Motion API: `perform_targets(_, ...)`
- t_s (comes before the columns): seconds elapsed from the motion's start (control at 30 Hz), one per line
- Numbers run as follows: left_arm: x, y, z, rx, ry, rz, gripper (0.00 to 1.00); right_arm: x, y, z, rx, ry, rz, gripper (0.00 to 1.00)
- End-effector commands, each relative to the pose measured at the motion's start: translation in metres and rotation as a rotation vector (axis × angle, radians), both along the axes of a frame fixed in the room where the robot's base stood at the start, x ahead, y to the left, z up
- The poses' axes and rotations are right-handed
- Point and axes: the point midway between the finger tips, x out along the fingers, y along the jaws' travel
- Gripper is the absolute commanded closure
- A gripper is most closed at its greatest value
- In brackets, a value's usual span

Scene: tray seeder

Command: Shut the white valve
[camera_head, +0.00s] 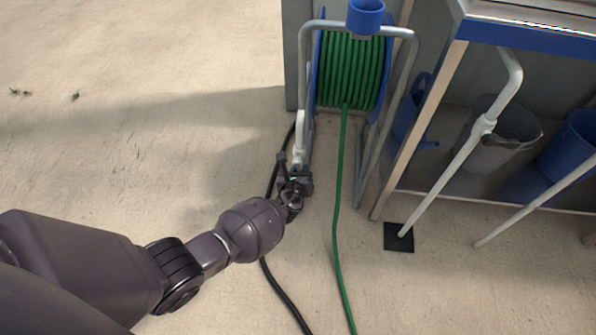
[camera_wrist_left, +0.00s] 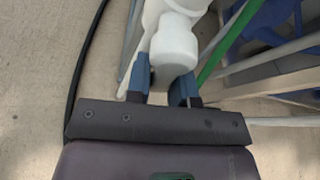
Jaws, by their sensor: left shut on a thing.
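The white valve (camera_wrist_left: 174,48) shows large in the left wrist view, with a rounded white end between the blue-tipped fingers of my left gripper (camera_wrist_left: 168,88). The fingers are shut on it, one on each side. In the head view, the white valve (camera_head: 299,150) is a small white upright piece beside the left leg of the hose reel stand. My left gripper (camera_head: 295,172) is at its lower end and hides part of it. The valve's exact turn position cannot be told. My right gripper is in neither view.
A hose reel (camera_head: 348,75) with green hose stands behind the gripper. The green hose (camera_head: 338,220) and a black hose (camera_head: 283,292) run along the floor. A bench with a grey bucket (camera_head: 485,150), a blue watering can (camera_head: 410,125) and white pipes stands right.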

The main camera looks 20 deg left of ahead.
Motion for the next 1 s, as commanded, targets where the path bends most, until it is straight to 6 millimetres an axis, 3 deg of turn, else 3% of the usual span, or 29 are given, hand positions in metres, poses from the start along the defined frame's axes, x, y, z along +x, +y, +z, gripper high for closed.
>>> perform_targets(1.0,0.009,-0.027,0.022,-0.796,-0.232,-0.003,1.00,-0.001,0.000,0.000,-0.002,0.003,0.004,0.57)
